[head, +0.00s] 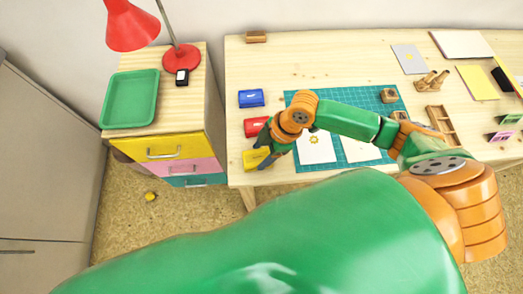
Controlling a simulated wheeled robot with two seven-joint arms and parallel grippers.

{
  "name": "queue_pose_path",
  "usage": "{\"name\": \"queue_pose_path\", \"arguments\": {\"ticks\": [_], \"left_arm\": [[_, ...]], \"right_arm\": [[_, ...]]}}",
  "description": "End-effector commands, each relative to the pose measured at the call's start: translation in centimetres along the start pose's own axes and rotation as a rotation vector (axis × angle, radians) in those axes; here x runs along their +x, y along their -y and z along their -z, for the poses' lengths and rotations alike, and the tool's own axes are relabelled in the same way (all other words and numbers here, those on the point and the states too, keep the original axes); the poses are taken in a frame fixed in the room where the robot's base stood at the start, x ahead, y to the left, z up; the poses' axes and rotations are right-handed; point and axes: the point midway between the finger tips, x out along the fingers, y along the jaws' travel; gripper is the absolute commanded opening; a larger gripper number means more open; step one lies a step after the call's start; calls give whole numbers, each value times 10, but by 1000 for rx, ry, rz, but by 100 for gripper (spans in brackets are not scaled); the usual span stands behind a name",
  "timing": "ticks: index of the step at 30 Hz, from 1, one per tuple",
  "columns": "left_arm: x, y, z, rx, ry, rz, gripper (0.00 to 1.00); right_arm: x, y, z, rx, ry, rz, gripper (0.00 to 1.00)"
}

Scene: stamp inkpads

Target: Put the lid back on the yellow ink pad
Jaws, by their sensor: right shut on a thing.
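The yellow ink pad's lid (255,159) shows at the front left of the wooden table, in line below the red and blue pads. My right gripper (265,149) is right at it, reaching down from the upper right and shut on it. The fingers and wrist cover its right side. The pad base under the lid cannot be made out, so I cannot tell how the lid sits on it. My left gripper is not in view.
A blue ink pad (251,98) and a red ink pad (257,127) stand behind the yellow one. A green cutting mat (350,171) with white sheets lies to the right. A green tray (131,98) rests on the drawer cabinet at left, beside a red lamp (182,58).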

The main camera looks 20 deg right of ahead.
Motion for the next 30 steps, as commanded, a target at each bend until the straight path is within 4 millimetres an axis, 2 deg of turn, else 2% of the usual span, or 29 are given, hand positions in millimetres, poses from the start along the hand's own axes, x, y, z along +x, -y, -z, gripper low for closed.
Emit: {"name": "queue_pose_path", "arguments": {"ticks": [30], "left_arm": [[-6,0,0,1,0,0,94]], "right_arm": [[3,0,-2,1,0,0,12]]}}
